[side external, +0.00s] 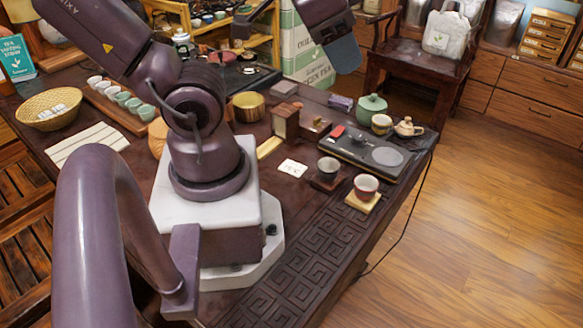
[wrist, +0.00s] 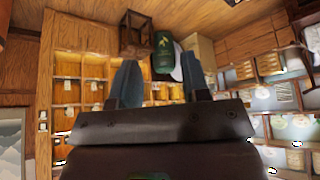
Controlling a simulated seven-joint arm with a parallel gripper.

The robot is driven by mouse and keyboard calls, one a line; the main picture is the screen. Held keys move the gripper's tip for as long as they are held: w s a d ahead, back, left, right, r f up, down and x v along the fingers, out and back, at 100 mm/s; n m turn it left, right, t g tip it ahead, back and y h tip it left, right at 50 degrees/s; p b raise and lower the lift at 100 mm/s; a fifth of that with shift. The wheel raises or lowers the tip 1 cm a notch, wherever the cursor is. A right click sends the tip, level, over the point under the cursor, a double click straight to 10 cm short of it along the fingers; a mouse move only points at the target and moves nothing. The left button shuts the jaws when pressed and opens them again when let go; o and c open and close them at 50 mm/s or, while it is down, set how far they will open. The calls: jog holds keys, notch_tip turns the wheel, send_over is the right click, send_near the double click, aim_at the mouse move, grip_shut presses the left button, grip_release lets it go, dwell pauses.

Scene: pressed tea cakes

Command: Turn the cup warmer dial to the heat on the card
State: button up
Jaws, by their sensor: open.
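The cup warmer (side external: 350,152) is a flat dark slab at the right end of the tea table, with a round grey plate (side external: 387,156) on it. Small dark details show on its top, but I cannot make out the dial or its setting. A white card (side external: 293,168) with dark marking lies on the table to its left; the figure is too small to read surely. My gripper (side external: 344,55) is high above and behind the table in the side view, away from the warmer. In the wrist view its two fingers (wrist: 160,82) are apart with nothing between them.
A green teapot (side external: 371,107), a small cup (side external: 381,124) and a beige pot (side external: 408,127) stand behind the warmer. Two cups (side external: 328,168) (side external: 366,187) stand in front. Wooden boxes (side external: 286,121) are to its left. A cord hangs off the right edge.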

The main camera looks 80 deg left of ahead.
jog(key=shift+o, duration=1.3)
jog(key=n+g, duration=0.6)
jog(key=n, duration=0.7)
send_near(359, 137)
notch_tip(359, 137, down, 9)
jog(key=shift+s+f, duration=0.15)
jog(key=shift+f, duration=0.1)
jog(key=c, duration=0.9)
